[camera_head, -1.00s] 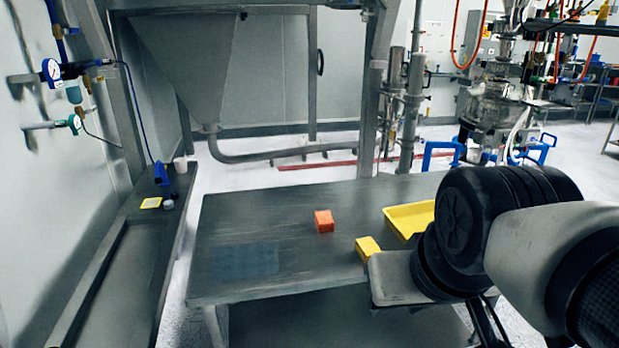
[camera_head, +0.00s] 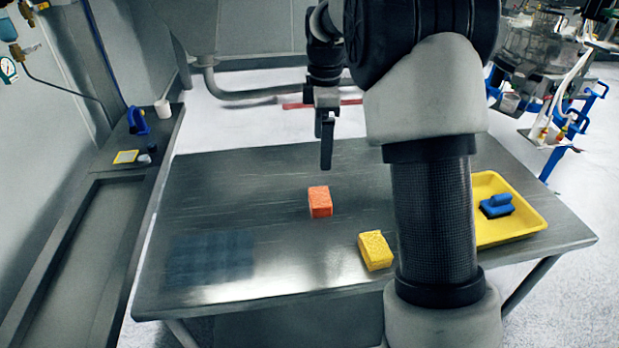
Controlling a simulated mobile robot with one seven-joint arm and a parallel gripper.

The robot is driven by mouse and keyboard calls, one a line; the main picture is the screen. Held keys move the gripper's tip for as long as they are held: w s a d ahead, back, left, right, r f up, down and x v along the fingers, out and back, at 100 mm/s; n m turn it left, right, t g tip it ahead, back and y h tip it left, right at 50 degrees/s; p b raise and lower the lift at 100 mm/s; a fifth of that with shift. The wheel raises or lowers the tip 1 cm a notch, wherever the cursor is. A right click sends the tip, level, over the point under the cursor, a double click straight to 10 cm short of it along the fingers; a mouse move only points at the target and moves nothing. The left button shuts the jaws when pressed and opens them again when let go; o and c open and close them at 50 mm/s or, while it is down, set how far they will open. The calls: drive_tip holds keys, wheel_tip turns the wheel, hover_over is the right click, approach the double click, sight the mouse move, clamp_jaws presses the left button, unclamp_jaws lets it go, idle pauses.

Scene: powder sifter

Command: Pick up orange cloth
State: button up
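An orange block-like piece, the orange cloth (camera_head: 320,201), lies on the grey metal table (camera_head: 210,200) near the middle of the view. It looks more like a folded block or sponge than a loose cloth. My gripper (camera_head: 326,155) points downward above and just behind the orange piece, apart from it. The fingers show edge-on as one dark shape, so I cannot tell whether they are open. Nothing is seen held in them.
A yellow sponge (camera_head: 375,250) lies right of the orange piece, beside my arm. A yellow tray (camera_head: 520,226) holding a blue tool (camera_head: 496,205) stands at the right, partly hidden by my arm. A dark patterned patch (camera_head: 211,258) is at front left. The table's left side is mostly clear.

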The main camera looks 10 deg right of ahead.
sight(320, 196)
drive_tip(key=shift+n, duration=0.3)
drive_tip(key=f, duration=0.6)
drive_tip(key=f+b, duration=0.1)
drive_tip(key=f, duration=1.1)
drive_tip(key=shift+w+f, duration=0.2)
drive_tip(key=shift+w, duration=0.15)
drive_tip(key=c, duration=1.1)
drive_tip(key=shift+r, duration=0.1)
drive_tip(key=shift+c, duration=0.3)
wheel_tip(320, 196, up, 10)
